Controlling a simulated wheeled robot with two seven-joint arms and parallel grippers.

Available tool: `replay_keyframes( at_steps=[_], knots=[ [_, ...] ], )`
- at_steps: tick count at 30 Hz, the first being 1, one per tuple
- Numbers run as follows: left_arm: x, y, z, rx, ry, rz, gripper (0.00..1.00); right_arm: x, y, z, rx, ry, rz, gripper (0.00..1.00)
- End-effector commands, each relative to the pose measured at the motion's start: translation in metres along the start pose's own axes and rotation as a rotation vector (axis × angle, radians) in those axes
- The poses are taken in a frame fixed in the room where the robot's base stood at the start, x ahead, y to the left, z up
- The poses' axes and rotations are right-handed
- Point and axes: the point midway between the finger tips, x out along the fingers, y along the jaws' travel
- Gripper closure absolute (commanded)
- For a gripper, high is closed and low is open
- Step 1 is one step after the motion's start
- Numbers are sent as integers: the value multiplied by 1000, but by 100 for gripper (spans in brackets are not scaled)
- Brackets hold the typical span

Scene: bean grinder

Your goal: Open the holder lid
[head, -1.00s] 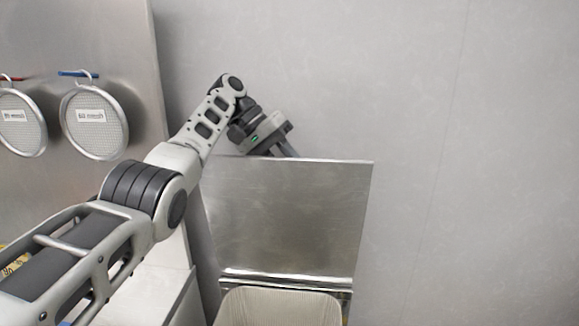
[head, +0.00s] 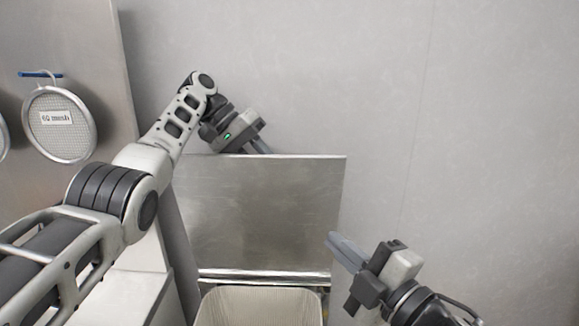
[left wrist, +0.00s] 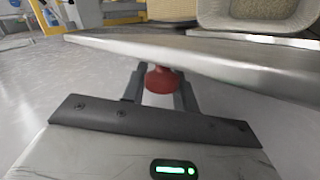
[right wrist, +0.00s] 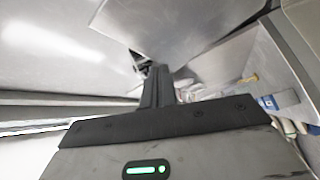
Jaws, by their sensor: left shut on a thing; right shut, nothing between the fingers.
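The holder lid (head: 262,215) is a flat metal panel standing raised, near upright, behind the open holder with its pale ribbed basket (head: 258,312). My left gripper (head: 265,148) is at the lid's top edge, its fingertips partly hidden behind it. In the left wrist view its fingers (left wrist: 160,85) are shut on a red knob (left wrist: 160,79) next to the lid's underside edge (left wrist: 230,65). My right gripper (head: 338,245) is shut and empty, in front of the lid's right edge. Its closed fingers also show in the right wrist view (right wrist: 157,85).
A round mesh sieve labelled 60 mesh (head: 60,124) hangs on the metal panel at left. A plain grey wall (head: 450,120) stands behind. A white cabinet (head: 125,295) is left of the holder. The space above the lid is clear.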

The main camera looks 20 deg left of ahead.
Motion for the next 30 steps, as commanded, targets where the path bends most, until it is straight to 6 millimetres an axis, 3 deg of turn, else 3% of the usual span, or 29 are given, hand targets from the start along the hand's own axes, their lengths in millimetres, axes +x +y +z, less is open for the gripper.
replay_keyframes(
  at_steps=[3, 7, 17, 30],
  knots=[
    [5, -4, 2, -8, -12, -5, 100, 9, 25, -15, -208, 72, -5, 100],
    [5, -4, 2, -8, -11, -5, 100, 12, 42, -24, -367, 117, -11, 100],
    [5, -4, 2, -9, -10, -5, 100, 24, 54, -32, -496, 150, -16, 100],
    [5, -4, 2, -10, -9, -4, 100, 110, 49, -45, -493, 149, -16, 100]
  ],
)
